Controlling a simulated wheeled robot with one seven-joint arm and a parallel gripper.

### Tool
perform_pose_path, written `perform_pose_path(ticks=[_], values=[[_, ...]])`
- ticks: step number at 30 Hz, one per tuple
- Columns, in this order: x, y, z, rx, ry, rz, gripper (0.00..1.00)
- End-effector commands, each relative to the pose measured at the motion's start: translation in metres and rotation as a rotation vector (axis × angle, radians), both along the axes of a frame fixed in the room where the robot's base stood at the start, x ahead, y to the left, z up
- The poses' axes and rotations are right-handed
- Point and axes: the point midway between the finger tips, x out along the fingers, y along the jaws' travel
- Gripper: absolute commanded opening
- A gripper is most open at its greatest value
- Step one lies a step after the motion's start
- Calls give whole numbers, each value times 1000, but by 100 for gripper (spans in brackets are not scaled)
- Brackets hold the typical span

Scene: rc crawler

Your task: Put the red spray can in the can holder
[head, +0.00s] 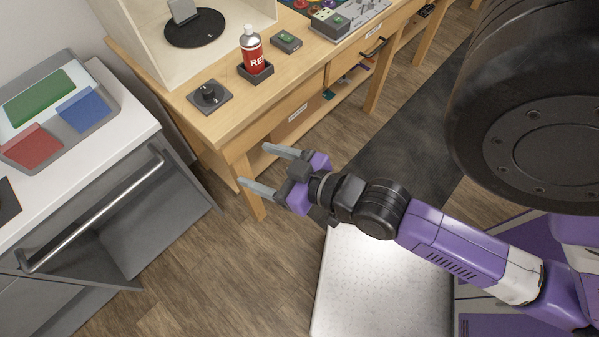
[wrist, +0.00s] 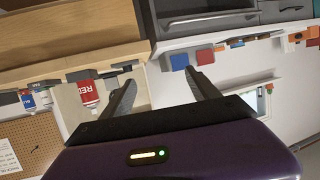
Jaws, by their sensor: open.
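The red spray can (head: 252,52), with a white top and white lettering, stands upright on the wooden workbench. Its base sits within a dark square holder (head: 257,77). The wrist view is turned over and shows the can (wrist: 90,92) to the left of the fingers. My gripper (head: 252,163) is open and empty, in front of the bench and below and apart from the can. Its two fingers also show spread in the wrist view (wrist: 160,77).
A black knob box (head: 209,97) and a grey box with a green top (head: 286,42) flank the can. A white counter with a tray of coloured panels (head: 58,108) stands at left. A blue can (wrist: 28,100) shows in the wrist view.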

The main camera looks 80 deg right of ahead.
Motion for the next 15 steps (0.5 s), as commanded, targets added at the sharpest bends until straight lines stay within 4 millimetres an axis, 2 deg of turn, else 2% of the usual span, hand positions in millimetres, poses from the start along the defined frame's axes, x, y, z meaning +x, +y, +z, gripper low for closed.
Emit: perform_pose_path(ticks=[1,6,10,15], values=[[-16,21,0,1,5,54,70],[-60,67,18,-6,-24,202,70],[-82,85,31,-5,-42,280,70],[-93,93,39,-4,-55,320,70]])
